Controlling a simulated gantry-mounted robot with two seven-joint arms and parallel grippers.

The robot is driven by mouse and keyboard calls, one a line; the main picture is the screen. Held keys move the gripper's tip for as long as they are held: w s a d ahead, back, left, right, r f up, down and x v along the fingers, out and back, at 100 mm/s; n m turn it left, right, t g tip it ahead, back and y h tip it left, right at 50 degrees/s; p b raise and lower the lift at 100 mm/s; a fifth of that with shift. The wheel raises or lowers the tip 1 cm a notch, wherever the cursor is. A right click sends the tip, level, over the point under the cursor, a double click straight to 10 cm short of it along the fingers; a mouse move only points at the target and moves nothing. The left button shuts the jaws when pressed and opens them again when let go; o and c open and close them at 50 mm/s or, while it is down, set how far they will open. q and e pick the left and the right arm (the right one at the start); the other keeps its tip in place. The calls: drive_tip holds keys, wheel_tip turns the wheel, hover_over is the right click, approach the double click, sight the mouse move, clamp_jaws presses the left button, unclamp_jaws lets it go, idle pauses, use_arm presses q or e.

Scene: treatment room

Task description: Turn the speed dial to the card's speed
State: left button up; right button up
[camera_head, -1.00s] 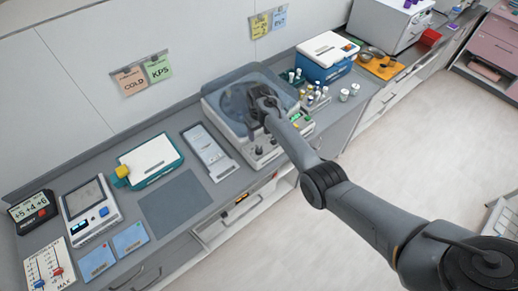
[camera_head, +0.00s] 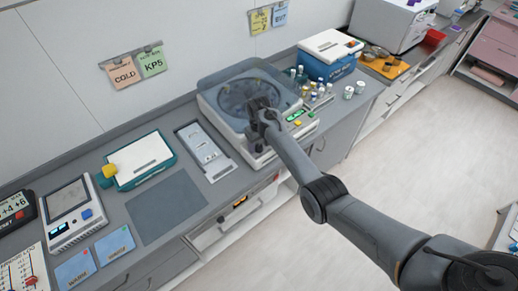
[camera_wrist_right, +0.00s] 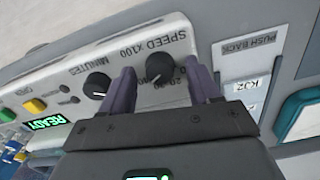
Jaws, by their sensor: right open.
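The centrifuge (camera_head: 213,97) stands on the counter with its clear lid down. In the right wrist view, its front panel carries a black speed dial (camera_wrist_right: 160,66) marked "SPEED x100" and a black minutes dial (camera_wrist_right: 97,85). My right gripper (camera_wrist_right: 159,72) is open, with its fingers on either side of the speed dial; contact cannot be told. In the head view my right gripper (camera_head: 260,134) hides part of the panel. An orange "COLD" card (camera_head: 124,73) and a green "KP5" card (camera_head: 152,62) hang on the wall. I cannot tell the speed setting. My left gripper is not in view.
A green "READY" display (camera_wrist_right: 47,123) and coloured buttons sit beside the dials. A sliding-label tray (camera_head: 205,152) and a grey mat (camera_head: 166,206) lie left of the centrifuge. Small vials and a blue cooler (camera_head: 327,70) stand right.

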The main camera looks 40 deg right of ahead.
drive_tip(key=shift+f, duration=0.2)
drive_tip(key=c, duration=1)
